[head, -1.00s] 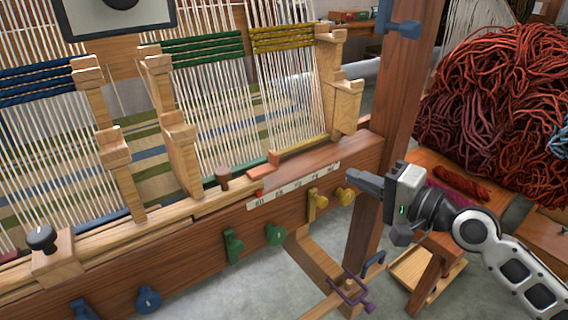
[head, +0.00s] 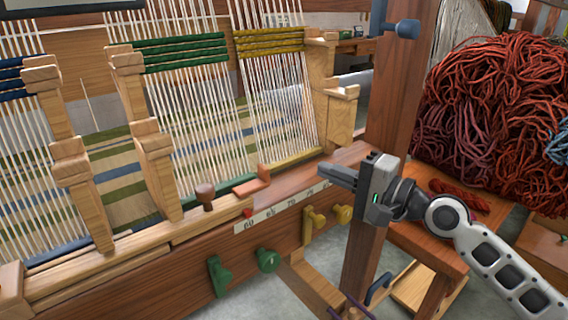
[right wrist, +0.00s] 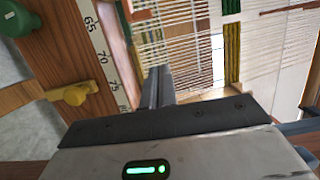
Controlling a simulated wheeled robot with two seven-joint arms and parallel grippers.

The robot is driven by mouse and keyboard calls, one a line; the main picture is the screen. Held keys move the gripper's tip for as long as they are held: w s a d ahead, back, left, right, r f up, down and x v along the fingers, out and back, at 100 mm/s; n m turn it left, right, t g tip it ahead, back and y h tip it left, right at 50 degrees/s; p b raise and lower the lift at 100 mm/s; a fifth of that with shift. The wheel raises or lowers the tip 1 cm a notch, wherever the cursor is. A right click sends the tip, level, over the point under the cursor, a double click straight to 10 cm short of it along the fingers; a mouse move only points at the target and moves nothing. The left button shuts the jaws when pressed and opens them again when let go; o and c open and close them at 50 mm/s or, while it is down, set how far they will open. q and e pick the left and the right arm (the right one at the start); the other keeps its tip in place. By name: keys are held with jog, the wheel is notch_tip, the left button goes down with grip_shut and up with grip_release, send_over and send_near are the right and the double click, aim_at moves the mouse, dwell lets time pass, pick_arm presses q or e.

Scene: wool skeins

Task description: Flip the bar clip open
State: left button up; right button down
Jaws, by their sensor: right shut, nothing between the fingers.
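I cannot tell for certain which part is the bar clip. On the loom's front beam (head: 180,262), an orange-red block (head: 250,186) lies by the left part of the white number scale (head: 290,207). My left gripper is out of view.
A wooden post (head: 385,140) stands behind my right gripper. A green lever (head: 218,276) and green knob (head: 267,260) sit further left on the beam. Red wool (head: 490,110) is piled at the right. Taut warp threads (head: 205,140) fill the loom's upper part.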

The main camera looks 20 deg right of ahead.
jog(key=x, duration=0.7)
jog(key=shift+r+p, duration=0.1)
jog(key=shift+p, duration=0.3)
jog(key=shift+s+a+p, duration=0.25)
jog(key=shift+a+p, duration=0.05)
jog(key=shift+a, duration=0.3)
jog(key=shift+s+a+p, duration=0.25)
jog(key=shift+a+p, duration=0.05)
jog(key=shift+a, duration=0.3)
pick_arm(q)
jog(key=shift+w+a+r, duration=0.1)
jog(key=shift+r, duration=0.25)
pick_arm(e)
jog(key=shift+s+a, duration=0.3)
jog(key=shift+a, duration=0.35)
pick_arm(q)
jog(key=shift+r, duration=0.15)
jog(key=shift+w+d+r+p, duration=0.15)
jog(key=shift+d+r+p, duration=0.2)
jog(key=shift+p, duration=0.35)
pick_arm(e)
jog(key=shift+a+r+n, duration=0.1)
jog(key=shift+r+n, duration=0.1)
jog(key=shift+n, duration=0.2)
